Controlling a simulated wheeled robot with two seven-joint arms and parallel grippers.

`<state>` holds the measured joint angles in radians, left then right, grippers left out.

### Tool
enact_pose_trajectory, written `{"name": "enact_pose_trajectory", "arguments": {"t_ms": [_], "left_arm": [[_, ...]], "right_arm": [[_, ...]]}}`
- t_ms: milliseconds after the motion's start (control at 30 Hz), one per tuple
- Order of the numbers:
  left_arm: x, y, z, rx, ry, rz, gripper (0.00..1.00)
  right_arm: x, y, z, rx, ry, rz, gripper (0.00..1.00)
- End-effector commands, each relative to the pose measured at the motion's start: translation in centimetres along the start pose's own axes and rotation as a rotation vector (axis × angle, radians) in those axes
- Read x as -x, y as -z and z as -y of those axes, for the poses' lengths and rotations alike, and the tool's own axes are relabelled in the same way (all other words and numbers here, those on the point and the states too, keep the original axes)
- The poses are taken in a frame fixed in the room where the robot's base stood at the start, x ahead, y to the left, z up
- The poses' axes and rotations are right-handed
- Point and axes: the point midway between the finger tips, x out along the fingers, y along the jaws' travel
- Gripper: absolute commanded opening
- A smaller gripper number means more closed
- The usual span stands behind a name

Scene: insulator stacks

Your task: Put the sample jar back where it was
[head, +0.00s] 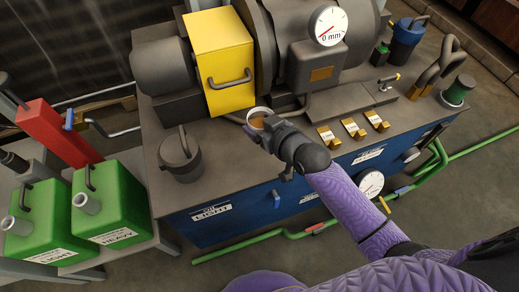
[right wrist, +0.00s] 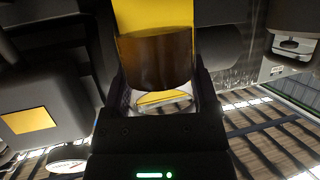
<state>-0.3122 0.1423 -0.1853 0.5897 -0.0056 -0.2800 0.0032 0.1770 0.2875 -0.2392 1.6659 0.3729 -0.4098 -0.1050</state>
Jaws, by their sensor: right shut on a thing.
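The sample jar (head: 257,113) is a small clear jar with brown contents. In the head view it is in my right gripper (head: 265,122), above the front part of the machine's grey top, in front of the yellow box. My gripper hides part of it. In the right wrist view the jar (right wrist: 157,62) sits between the fingers of my right gripper (right wrist: 155,95), its brown contents seen through the glass. I cannot tell whether the jar touches the surface below. My left gripper is not in view.
The yellow box (head: 219,62) with a handle stands just behind the jar. A grey lidded pot (head: 181,158) stands to the left, and brass labelled blocks (head: 354,129) to the right. Green cans (head: 112,203) stand at far left. The grey top (head: 225,155) is bare between pot and jar.

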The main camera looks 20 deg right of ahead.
Motion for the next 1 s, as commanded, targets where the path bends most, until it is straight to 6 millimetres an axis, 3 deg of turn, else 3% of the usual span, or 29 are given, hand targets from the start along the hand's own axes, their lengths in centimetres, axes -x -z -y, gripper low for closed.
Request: {"name": "enact_pose_trajectory", "arguments": {"t_ms": [33,300,633,667,700,767,1000], "left_arm": [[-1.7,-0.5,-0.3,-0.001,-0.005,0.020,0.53],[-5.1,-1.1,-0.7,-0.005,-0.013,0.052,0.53],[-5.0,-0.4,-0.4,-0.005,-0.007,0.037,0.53],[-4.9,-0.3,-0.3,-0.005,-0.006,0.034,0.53],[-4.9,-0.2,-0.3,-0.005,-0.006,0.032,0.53],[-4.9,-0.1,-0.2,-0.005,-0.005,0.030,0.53],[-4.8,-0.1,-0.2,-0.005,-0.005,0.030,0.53]], "right_arm": [[-0.9,-2.4,0.1,-0.003,0.001,0.008,0.15],[-2.9,-7.2,0.1,-0.004,0.001,0.006,0.15],[-2.8,-7.0,0.1,-0.001,0.000,0.002,0.15],[-2.8,-6.9,0.1,-0.001,0.000,0.001,0.82],[-2.8,-6.8,0.1,-0.001,0.000,0.001,0.91],[-2.8,-6.8,0.1,-0.001,0.000,0.001,1.00],[-2.7,-6.6,0.1,-0.001,0.000,0.000,1.00]]}}
